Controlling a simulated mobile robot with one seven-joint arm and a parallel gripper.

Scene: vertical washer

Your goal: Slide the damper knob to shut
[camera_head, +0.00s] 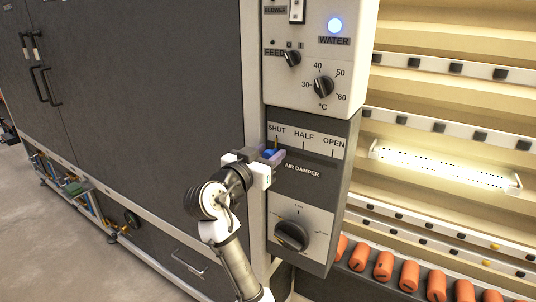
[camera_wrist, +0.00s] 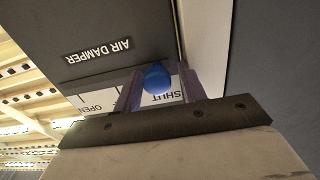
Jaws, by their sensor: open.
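The blue damper knob (camera_head: 269,153) is on the dark AIR DAMPER panel (camera_head: 318,190), just below the SHUT mark at the left end of the scale. In the wrist view the knob (camera_wrist: 157,78) appears upside down, close to the SHUT lettering. My gripper (camera_head: 271,156) is at the knob. Its two purple fingers (camera_wrist: 160,84) stand on either side of the knob. They are apart, with a gap visible beside the knob. The HALF lettering is hidden in the wrist view, and the fingers partly cover the knob in the head view.
The white scale strip (camera_head: 304,139) carries SHUT, HALF and OPEN. Above it are a temperature dial (camera_head: 323,87) and a feed knob (camera_head: 293,58); a large black dial (camera_head: 291,236) is below. A dark cabinet (camera_head: 150,80) stands left, and lit racks (camera_head: 440,150) stand right.

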